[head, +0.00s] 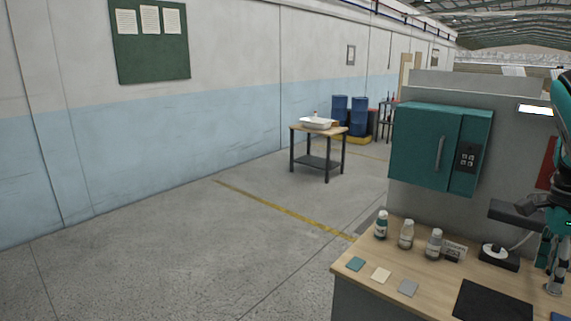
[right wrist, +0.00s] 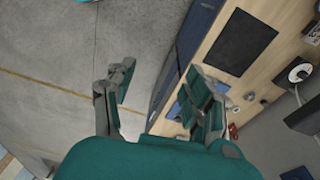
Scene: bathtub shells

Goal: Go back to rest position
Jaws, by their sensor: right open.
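My right gripper (head: 554,270) is at the right edge of the head view, over the right part of the wooden bench (head: 347,262), partly cut off by the frame. In the right wrist view it (right wrist: 160,88) is open, its two fingers apart with only floor and the bench's edge showing between them. Nothing is held. The right finger overlaps the bench in that view. My left gripper does not show in either view.
The bench holds several bottles (head: 406,234), coloured squares (head: 381,275), a black mat (head: 493,302) and a device with a white disc (head: 498,257). A teal cabinet (head: 425,145) hangs behind. A small table (head: 319,163) stands farther off. The floor at left is clear.

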